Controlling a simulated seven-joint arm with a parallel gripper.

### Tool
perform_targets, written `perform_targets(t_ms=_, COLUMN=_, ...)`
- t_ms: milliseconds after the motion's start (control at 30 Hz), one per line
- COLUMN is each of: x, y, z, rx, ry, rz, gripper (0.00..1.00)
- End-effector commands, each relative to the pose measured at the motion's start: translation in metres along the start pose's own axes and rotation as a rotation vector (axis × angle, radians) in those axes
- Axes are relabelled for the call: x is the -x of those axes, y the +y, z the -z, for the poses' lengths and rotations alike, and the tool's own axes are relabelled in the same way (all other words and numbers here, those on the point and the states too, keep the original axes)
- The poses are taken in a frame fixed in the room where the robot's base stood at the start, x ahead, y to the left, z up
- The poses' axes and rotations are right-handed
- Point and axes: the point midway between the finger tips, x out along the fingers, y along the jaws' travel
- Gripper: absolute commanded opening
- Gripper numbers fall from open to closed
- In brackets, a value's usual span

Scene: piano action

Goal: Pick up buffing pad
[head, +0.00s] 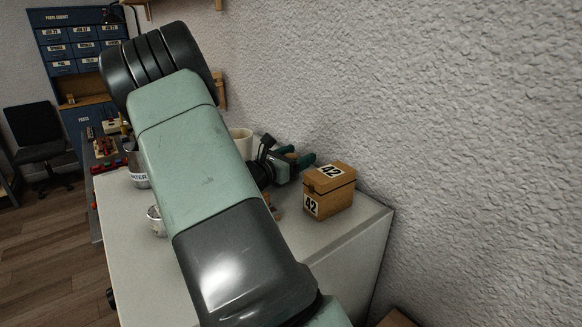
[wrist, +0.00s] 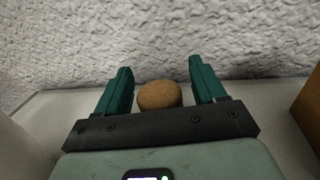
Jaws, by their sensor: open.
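A round tan-brown object, which looks like the buffing pad (wrist: 160,95), sits on the pale tabletop close to the wall in the wrist view. My gripper (wrist: 160,72) has its two green fingers spread, one on each side of the pad, with a gap showing on both sides. The pad's lower edge is hidden behind the dark gripper bar. In the head view my gripper (head: 296,157) is over the back of the table, left of a wooden box. I cannot make out the pad there.
The wooden box (head: 329,192) marked 42 stands near the wall; its side shows in the wrist view (wrist: 309,110). A cream container (head: 241,140), a lettered pot (head: 138,172) and a small metal cup (head: 156,221) stand left. The table's front right (head: 335,245) is clear.

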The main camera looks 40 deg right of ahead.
Motion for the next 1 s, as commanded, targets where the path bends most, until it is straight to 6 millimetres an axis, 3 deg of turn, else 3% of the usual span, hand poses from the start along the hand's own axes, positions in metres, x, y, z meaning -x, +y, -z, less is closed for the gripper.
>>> perform_targets(t_ms=67, x=0.000, y=0.000, z=0.000, rx=0.000, ry=0.000, rz=0.000, gripper=0.68)
perform_targets(t_ms=400, x=0.001, y=0.000, z=0.000, rx=0.000, ry=0.000, rz=0.000, gripper=0.16)
perform_targets(t_ms=700, x=0.000, y=0.000, z=-0.006, rx=-0.003, ry=-0.001, rz=0.000, gripper=0.15)
perform_targets(t_ms=1000, x=0.001, y=0.001, z=-0.062, rx=-0.007, ry=-0.002, rz=-0.001, gripper=0.15)
